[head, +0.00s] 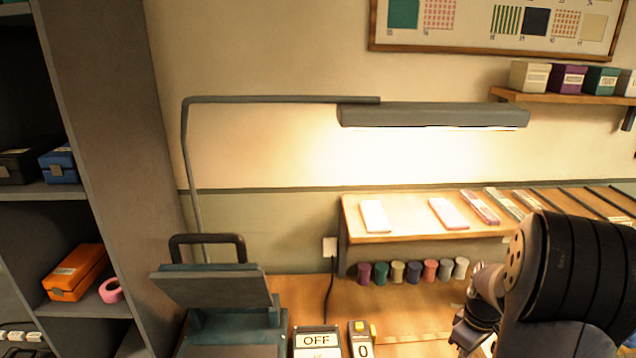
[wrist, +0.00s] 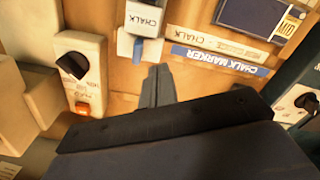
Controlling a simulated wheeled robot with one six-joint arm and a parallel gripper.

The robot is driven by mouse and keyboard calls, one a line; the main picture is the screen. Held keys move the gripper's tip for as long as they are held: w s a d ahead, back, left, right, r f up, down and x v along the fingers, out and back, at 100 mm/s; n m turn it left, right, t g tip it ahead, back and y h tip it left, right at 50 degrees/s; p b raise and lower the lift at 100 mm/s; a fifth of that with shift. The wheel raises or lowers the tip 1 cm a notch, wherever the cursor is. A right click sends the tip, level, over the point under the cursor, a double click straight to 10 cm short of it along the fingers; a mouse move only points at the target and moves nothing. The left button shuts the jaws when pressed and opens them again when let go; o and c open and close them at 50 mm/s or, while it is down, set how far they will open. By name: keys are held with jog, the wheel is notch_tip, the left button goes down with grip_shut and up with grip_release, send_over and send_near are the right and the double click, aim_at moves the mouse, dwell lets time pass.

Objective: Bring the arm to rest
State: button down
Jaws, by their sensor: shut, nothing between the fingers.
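In the wrist view my gripper (wrist: 158,72) points away from the camera with its two grey fingers together. It is shut and nothing shows between the fingers. The fingertips appear over the wooden bench top (wrist: 110,15), just below a white box marked CHALK (wrist: 143,18); I cannot tell how high above the bench they are. In the head view my arm fills the lower right corner, in front of the bench, and the fingertips cannot be made out there.
A chalk marker label strip (wrist: 220,60) and a switch box with a black knob (wrist: 75,65) flank the fingers. A lamp (head: 430,115) hangs above.

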jog(key=f+b, duration=0.2)
jog(key=f, duration=0.1)
jog(key=d+f+b, duration=0.1)
jog(key=f, duration=0.1)
jog(key=shift+a, duration=0.15)
jog(key=shift+r, duration=0.1)
notch_tip(320, 180, up, 7)
jog(key=p, duration=0.5)
notch_tip(320, 180, down, 8)
jog(key=b, duration=0.5)
jog(key=shift+b, duration=0.4)
jog(key=a, duration=0.8)
jog(key=a+r, duration=0.1)
jog(key=a, duration=0.4)
